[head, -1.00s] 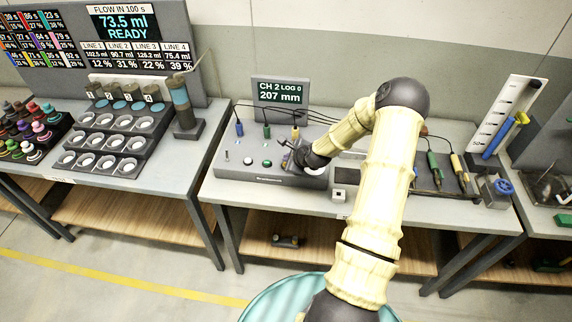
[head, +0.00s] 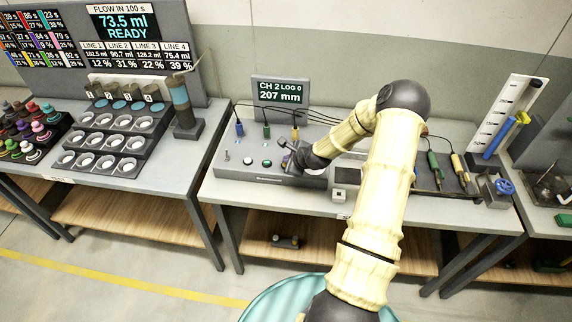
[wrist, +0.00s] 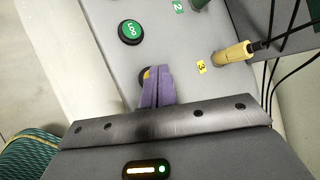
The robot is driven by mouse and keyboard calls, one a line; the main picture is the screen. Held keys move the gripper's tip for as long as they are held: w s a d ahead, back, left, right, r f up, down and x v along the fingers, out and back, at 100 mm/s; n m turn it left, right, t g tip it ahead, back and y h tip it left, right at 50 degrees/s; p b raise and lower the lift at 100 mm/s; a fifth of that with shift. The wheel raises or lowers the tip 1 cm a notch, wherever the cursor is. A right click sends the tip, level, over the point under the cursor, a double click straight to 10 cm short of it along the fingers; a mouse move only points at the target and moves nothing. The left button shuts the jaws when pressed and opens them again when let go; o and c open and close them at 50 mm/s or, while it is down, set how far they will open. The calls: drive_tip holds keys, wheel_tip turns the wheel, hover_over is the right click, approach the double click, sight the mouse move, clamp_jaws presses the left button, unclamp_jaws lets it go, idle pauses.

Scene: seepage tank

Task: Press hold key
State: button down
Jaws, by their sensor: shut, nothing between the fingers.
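The grey control console (head: 240,173) lies on the middle bench with a row of keys on its top. The green LOG key (wrist: 130,32) is uncovered in the wrist view; in the head view a green key (head: 267,163) shows left of my gripper. A dark round key (wrist: 143,76) is mostly hidden under my fingertips; its label cannot be read. My gripper (wrist: 157,72) is shut and empty, its purple fingers over that dark key. Whether they touch it cannot be told. In the head view my gripper (head: 287,160) is at the console's right part.
A display (head: 280,91) behind the console reads "CH 2 LOG 0, 207 mm". A yellow plug (wrist: 233,53) with a black cable stands close beside the fingers. Blue and green plugs stand at the console's back. A small white-topped block (head: 340,194) sits right of the console.

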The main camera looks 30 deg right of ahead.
drive_tip(key=shift+f, duration=0.4)
idle(0.4)
idle(0.4)
drive_tip(key=shift+r+p, duration=0.35)
drive_tip(key=shift+r, duration=0.5)
drive_tip(key=shift+r+p, duration=1.85)
drive_tip(key=shift+r, duration=0.65)
